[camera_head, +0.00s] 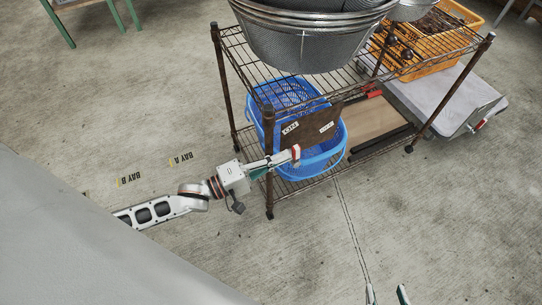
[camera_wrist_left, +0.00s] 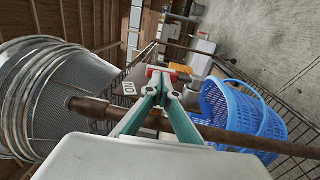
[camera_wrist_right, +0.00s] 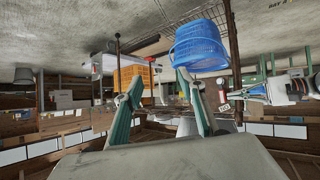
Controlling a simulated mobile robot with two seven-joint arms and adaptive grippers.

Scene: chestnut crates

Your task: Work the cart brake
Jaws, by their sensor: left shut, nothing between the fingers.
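The cart (camera_head: 225,75) is a wire-shelf trolley with rusty brown posts. A brown plate (camera_head: 310,130) with two white labels hangs on its near side; the label text is too small to read surely in the head view. A red-and-white brake lever (camera_head: 296,155) shows below the plate. In the left wrist view its red part (camera_wrist_left: 153,71) lies right at my fingertips, beside a white label (camera_wrist_left: 128,87). My left gripper (camera_head: 289,158) is shut and empty at the lever; contact is unclear. My right gripper (camera_head: 386,293) is open and empty, away from the cart.
A blue basket (camera_head: 330,165) and a board-like box (camera_head: 372,122) are on the lower shelf. A grey platform trolley (camera_head: 440,95) stands behind. The floor in front is clear.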

